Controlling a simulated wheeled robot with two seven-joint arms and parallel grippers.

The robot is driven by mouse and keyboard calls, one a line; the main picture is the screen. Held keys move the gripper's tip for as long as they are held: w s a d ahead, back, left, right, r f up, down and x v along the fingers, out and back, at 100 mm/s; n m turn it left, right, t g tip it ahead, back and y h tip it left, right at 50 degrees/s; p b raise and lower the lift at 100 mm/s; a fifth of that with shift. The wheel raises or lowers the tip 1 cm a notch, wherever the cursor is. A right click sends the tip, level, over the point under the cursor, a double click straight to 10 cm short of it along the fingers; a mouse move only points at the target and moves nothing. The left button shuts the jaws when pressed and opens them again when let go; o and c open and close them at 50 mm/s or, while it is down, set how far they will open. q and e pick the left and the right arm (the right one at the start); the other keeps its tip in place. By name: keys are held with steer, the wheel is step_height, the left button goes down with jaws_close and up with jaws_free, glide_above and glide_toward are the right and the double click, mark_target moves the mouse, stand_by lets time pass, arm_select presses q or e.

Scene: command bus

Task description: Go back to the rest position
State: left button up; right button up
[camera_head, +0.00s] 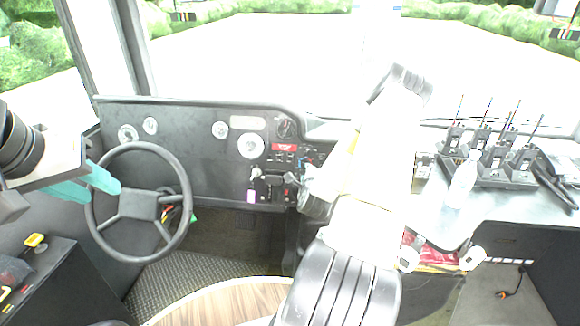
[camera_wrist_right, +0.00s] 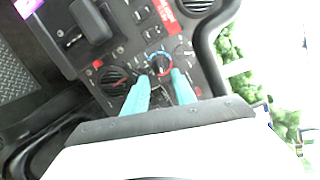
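My left gripper (camera_head: 105,180) has teal fingers and is at the left in the head view, by the left rim of the steering wheel (camera_head: 138,204). Its fingers are apart with nothing visible between them. My right arm reaches up and bends down towards the dashboard (camera_head: 185,135); its fingers are hidden in the head view. In the right wrist view my right gripper (camera_wrist_right: 161,75) has its two teal fingers apart, pointing at the control panel. A round knob with a blue and red ring (camera_wrist_right: 160,63) shows just beyond and between the fingertips; I cannot tell whether they touch it.
Several handheld radios stand in a charger (camera_head: 490,165) on the right counter, with a clear bottle (camera_head: 462,180) beside it. A wood-topped round surface (camera_head: 225,300) is at the bottom. A black console (camera_head: 45,275) is at lower left.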

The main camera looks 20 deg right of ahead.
stand_by(0.4)
steer(key=s+a+r+n+g+y, duration=0.2)
steer(key=a+r+n+y, duration=0.1)
steer(key=a+r+n, duration=0.6)
steer(key=s+a+r+n+g+y, duration=0.15)
steer(key=a+r+n, duration=0.45)
steer(key=r, duration=0.6)
steer(key=s+a+r+n+g+y, duration=0.1)
steer(key=s+a+r+n, duration=0.1)
steer(key=s, duration=0.6)
steer(key=s+a+r+n+g, duration=0.1)
steer(key=s+a+r+n, duration=0.2)
steer(key=s, duration=0.6)
steer(key=s+a+r+n+g+y, duration=0.1)
steer(key=s+a+r+n+g, duration=0.1)
steer(key=s+r+n, duration=0.3)
steer(key=s+n, duration=0.1)
steer(key=s, duration=0.3)
steer(key=shift+a+y, duration=0.2)
steer(key=shift+y, duration=0.15)
